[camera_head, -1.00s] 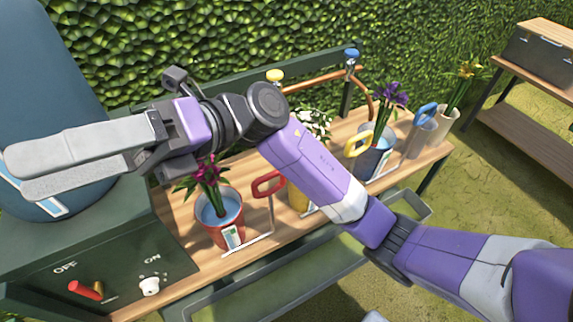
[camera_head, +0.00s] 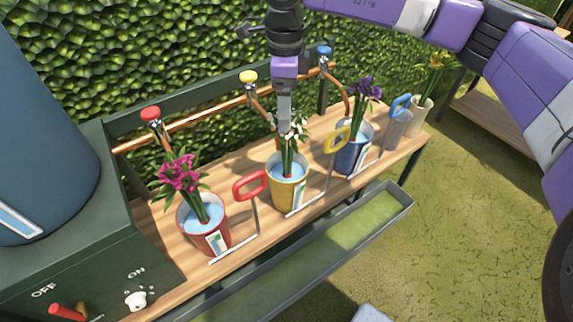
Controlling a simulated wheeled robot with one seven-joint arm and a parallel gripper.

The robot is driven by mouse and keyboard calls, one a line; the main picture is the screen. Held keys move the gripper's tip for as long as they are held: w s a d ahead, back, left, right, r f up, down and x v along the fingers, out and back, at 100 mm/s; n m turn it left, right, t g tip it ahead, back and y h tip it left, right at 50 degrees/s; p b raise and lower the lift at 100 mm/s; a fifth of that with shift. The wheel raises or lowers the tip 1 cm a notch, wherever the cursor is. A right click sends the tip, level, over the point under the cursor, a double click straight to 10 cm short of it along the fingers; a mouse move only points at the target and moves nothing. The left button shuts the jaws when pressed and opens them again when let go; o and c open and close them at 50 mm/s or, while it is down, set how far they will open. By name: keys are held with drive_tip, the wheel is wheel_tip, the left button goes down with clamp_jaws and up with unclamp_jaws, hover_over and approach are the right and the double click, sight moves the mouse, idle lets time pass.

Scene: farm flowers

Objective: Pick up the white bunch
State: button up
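The white bunch (camera_head: 292,163) stands in a yellow bucket (camera_head: 287,193) with water, in the middle of the wooden bench. Its green stems rise from the bucket and its white blossoms show around my fingers. My gripper (camera_head: 285,122) points down from above, its fingertips at the height of the blossoms. The fingers overlap in this view, so their opening and any contact with the stems cannot be made out.
A red bucket (camera_head: 222,232) with magenta flowers (camera_head: 183,175) stands left. A blue bucket (camera_head: 350,158) with purple flowers (camera_head: 367,90) stands right. Red (camera_head: 250,185) and yellow (camera_head: 337,140) handles rise between them. Copper pipe (camera_head: 215,105) with coloured taps runs behind.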

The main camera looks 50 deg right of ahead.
drive_tip(key=f, duration=0.5)
drive_tip(key=f+p, duration=0.1)
drive_tip(key=f, duration=0.1)
drive_tip(key=shift+s+d+f, duration=0.15)
drive_tip(key=shift+d+f, duration=0.1)
drive_tip(key=shift+c, duration=0.2)
clamp_jaws()
